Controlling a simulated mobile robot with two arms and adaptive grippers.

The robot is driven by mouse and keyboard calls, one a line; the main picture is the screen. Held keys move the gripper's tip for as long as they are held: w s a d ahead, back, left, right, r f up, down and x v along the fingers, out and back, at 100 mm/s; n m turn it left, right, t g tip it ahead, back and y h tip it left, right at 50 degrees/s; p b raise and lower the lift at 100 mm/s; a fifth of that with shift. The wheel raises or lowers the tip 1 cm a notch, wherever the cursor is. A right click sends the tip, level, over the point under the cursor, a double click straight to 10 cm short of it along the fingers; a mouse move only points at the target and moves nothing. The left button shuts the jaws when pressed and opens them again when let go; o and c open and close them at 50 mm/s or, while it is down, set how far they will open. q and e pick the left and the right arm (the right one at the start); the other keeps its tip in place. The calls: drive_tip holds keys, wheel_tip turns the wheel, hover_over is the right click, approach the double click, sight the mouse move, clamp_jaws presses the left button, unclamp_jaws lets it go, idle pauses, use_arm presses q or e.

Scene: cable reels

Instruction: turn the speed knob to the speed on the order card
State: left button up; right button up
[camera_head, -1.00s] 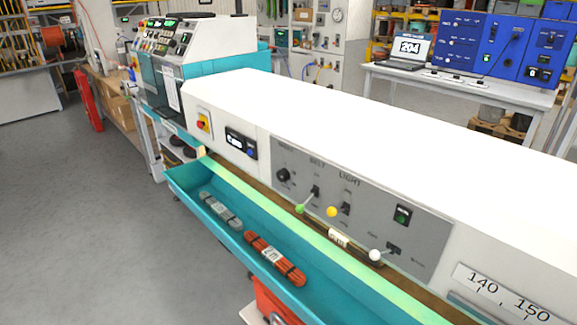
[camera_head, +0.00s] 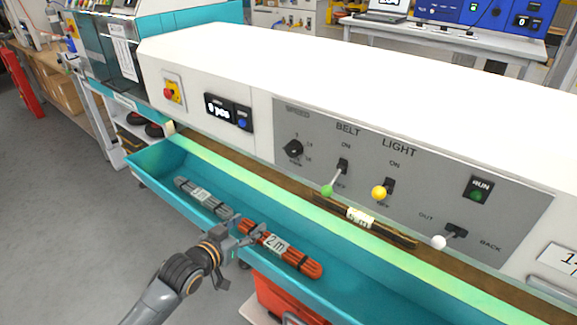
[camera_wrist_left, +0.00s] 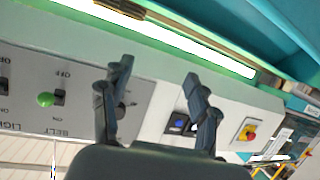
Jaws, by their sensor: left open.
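The black speed knob (camera_head: 293,149) sits at the left end of the grey control panel (camera_head: 330,117), under a small label, with scale marks I cannot read surely. My left gripper (camera_head: 243,256) is open and empty, in front of and below the knob, over the teal trough and clear of the panel. In the left wrist view, which shows the panel upside down, the open fingers (camera_wrist_left: 156,78) point at the machine front; the left-hand finger covers most of the knob's area. I cannot make out an order card. My right gripper is not in view.
The green-tipped belt lever (camera_head: 327,190), yellow-tipped light lever (camera_head: 379,193) and white-tipped lever (camera_head: 439,242) stick out of the panel. The teal trough (camera_head: 160,159) holds a grey bundle (camera_head: 204,197) and an orange bundle (camera_head: 281,248). A red stop button (camera_head: 169,92) and counter (camera_head: 228,111) are left.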

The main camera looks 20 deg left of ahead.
sight(291, 152)
use_arm(q)
wheel_tip(291, 152, up, 14)
drive_tip(key=d+m+t+h+b, duration=0.1)
drive_tip(key=d+t+h, duration=0.2)
drive_tip(key=x, duration=0.4)
drive_tip(key=p+x, duration=0.1)
drive_tip(key=x, duration=0.7)
drive_tip(key=shift+w+a+r+p, duration=0.25)
drive_tip(key=shift+w+r+p, duration=0.05)
drive_tip(key=shift+w, duration=0.15)
drive_tip(key=shift+w+d, duration=0.2)
drive_tip(key=shift+w, duration=0.5)
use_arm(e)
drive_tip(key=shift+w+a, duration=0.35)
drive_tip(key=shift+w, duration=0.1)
use_arm(q)
drive_tip(key=shift+c, duration=0.6)
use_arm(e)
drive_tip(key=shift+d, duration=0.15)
use_arm(q)
drive_tip(key=c, duration=1.1)
